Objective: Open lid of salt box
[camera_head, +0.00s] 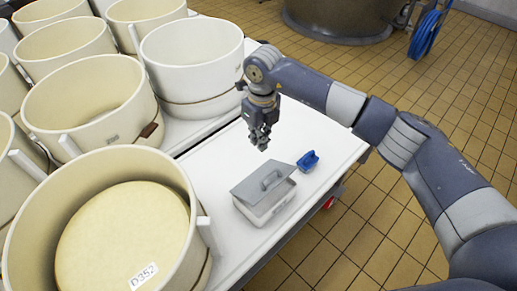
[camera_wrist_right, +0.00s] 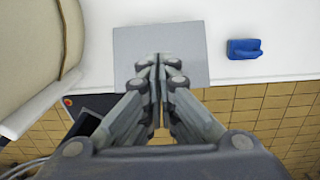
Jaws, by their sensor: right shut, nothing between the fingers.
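The salt box (camera_head: 262,212) is a small white box near the front edge of the white table. Its grey lid (camera_head: 264,182) with a raised handle lies on top and looks slightly askew; I cannot tell if it is fully seated. The lid also shows as a grey square in the right wrist view (camera_wrist_right: 190,45). My right gripper (camera_head: 261,145) points down above the table, behind the box and apart from it in the head view. Its fingers are shut and empty; they also show in the right wrist view (camera_wrist_right: 158,65). My left gripper is not in view.
A small blue scoop-like item (camera_head: 308,160) lies right of the box. Large cream tubs (camera_head: 95,105) crowd the left side; a near tub (camera_head: 110,230) holds a round labelled D352. The white table (camera_head: 215,160) is bare behind the box. Tiled floor lies beyond its right edge.

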